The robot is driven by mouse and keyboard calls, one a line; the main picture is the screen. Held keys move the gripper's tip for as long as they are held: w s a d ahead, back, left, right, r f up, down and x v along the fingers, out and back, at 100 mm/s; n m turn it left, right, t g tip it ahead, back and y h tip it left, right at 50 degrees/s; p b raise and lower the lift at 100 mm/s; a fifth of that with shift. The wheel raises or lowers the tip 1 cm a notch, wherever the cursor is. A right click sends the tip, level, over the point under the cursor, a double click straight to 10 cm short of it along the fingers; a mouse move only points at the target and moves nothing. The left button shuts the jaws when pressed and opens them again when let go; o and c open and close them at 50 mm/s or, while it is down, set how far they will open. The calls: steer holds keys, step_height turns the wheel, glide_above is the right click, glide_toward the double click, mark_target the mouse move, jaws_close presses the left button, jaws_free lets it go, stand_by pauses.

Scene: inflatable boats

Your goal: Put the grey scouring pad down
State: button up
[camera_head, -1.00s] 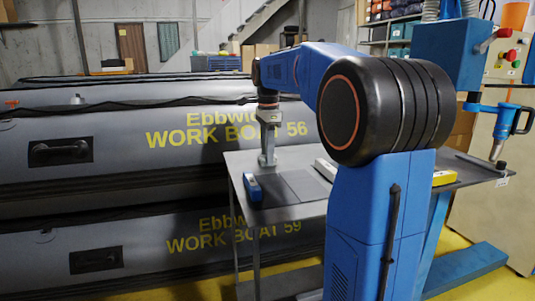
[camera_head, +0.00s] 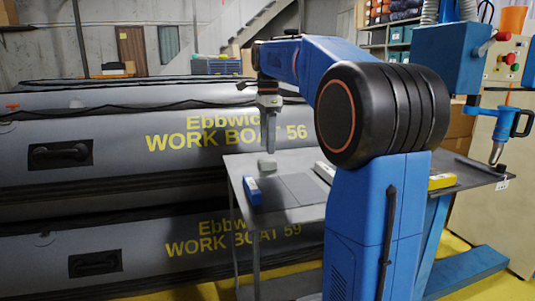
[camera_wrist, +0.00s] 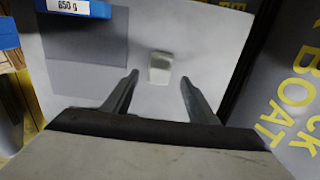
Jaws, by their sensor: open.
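The grey scouring pad (camera_head: 267,164) lies on the grey metal table (camera_head: 225,170) near its back left corner. In the wrist view the pad (camera_wrist: 160,68) is a small pale block, lying ahead of and between the two fingers. My gripper (camera_head: 268,146) is above the pad and clear of it, with the fingers pointing down. In the wrist view my gripper (camera_wrist: 158,92) is open and empty, its dark fingers spread apart.
A blue box (camera_head: 252,191) marked 650 g in the wrist view (camera_wrist: 75,8) stands near a darker grey rectangle (camera_head: 300,187) on the table. A pale block (camera_head: 325,171) and a yellow item (camera_head: 441,181) lie farther right. Stacked grey inflatable boats (camera_head: 110,220) stand beside the table.

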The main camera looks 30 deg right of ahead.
mark_target(268, 160)
step_height(268, 160, up, 7)
steer(key=shift+f, duration=0.15)
stand_by(0.6)
